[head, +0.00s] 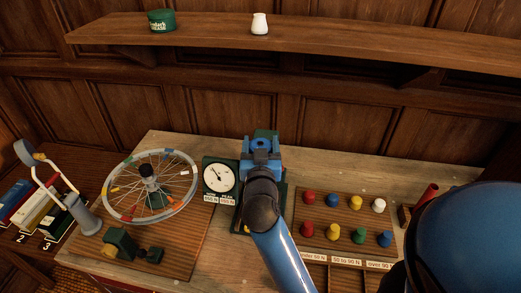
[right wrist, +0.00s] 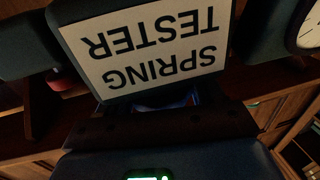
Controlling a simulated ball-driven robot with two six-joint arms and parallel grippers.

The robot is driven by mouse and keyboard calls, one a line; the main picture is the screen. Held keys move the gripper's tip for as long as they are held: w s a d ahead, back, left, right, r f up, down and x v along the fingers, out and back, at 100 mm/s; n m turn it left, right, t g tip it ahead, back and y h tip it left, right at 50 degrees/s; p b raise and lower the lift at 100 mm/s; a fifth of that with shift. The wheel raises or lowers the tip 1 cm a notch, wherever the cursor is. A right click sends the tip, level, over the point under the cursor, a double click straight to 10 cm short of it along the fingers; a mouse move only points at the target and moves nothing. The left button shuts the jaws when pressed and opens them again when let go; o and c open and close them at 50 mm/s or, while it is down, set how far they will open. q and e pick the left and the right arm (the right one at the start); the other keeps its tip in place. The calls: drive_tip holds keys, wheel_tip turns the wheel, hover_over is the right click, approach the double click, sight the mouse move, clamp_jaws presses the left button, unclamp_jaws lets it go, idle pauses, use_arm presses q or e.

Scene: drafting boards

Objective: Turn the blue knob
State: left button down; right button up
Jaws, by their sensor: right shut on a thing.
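My right gripper (head: 262,152) is at the spring tester, whose green body (head: 265,133) shows behind it in the head view. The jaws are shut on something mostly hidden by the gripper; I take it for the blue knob. In the right wrist view a small blue patch (right wrist: 188,99) shows below the tester's white "SPRING TESTER" plate (right wrist: 145,48), which appears upside down. How far the knob is turned cannot be seen. A round white dial (head: 219,178) stands left of the gripper. My left gripper is not in view.
A board (head: 345,215) with several coloured pegs, two of them blue, lies to the right. A spoked wheel (head: 150,186) on a wooden board stands to the left. A shelf (head: 330,40) with a green tin (head: 162,21) and white bottle (head: 259,24) runs above.

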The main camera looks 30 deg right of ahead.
drive_tip(key=shift+r+m+g+h+b, duration=0.1)
drive_tip(key=shift+m+g+h+b, duration=0.6)
drive_tip(key=shift+m+h+b, duration=0.4)
drive_tip(key=o, duration=0.9)
drive_tip(key=shift+o, duration=0.7)
drive_tip(key=shift+s+d+r, duration=0.1)
drive_tip(key=shift+s+d, duration=0.05)
drive_tip(key=shift+d, duration=0.05)
drive_tip(key=shift+a, duration=0.1)
